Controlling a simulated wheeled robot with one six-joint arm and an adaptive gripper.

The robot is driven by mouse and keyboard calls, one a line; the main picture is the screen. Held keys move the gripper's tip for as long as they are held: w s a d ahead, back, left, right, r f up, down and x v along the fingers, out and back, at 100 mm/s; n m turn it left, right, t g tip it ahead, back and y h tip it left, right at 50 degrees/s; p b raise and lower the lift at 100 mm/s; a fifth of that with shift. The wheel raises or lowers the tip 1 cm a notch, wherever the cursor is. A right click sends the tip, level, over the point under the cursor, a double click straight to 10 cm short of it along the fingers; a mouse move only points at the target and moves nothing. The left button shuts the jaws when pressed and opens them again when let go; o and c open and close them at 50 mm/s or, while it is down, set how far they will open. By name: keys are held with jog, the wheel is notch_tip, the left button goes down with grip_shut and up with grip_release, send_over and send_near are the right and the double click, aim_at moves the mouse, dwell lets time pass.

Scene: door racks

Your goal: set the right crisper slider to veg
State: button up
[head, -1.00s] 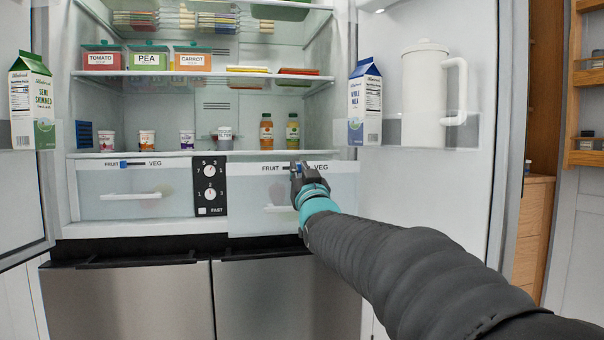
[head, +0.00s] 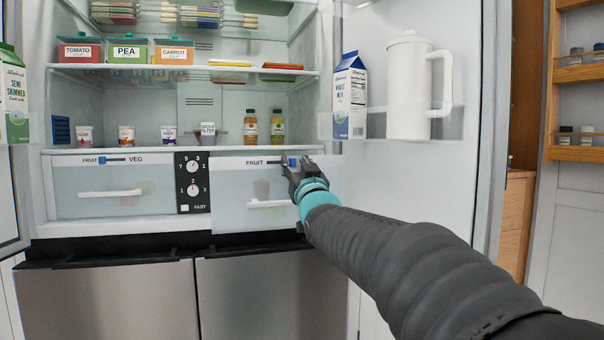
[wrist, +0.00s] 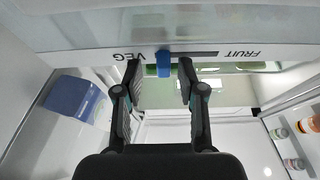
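The right crisper slider is a blue knob (head: 292,161) on the top strip of the right crisper drawer (head: 232,205). In the wrist view, where the strip appears upside down, the knob (wrist: 164,62) sits at the VEG end of its dark slot, with the slot running clear toward FRUIT. My gripper (head: 305,168) is at the strip and covers the VEG label in the head view. In the wrist view my gripper (wrist: 160,78) has its two fingers apart on either side of the knob, with visible gaps to it.
The left crisper drawer (head: 75,200) has its own blue slider (head: 102,160) near FRUIT. A dial panel (head: 193,182) stands between the drawers. Bottles (head: 250,127) and cups stand on the shelf above. The open right door (head: 375,170) holds a carton (head: 350,95) and a white jug (head: 410,85).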

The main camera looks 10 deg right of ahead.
jog(key=a+v, duration=0.1)
jog(key=v, duration=1)
jog(key=shift+s+d, duration=0.35)
jog(key=shift+d, duration=0.15)
jog(key=s+d+f+m+g+h, duration=0.15)
jog(key=f+g, duration=0.35)
jog(key=f, duration=0.5)
jog(key=s+d+f+n+g+h, duration=0.15)
jog(key=f+g, duration=0.35)
jog(key=f, duration=0.5)
jog(key=s+a+f+g+p, duration=0.1)
jog(key=s+f+g+p, duration=0.1)
jog(key=s, duration=1.1)
jog(key=s+a+f+m+g+y+p, duration=0.1)
jog(key=s+f+g, duration=0.4)
jog(key=s, duration=0.8)
jog(key=shift+f+p, duration=0.8)
jog(key=shift+p, duration=0.05)
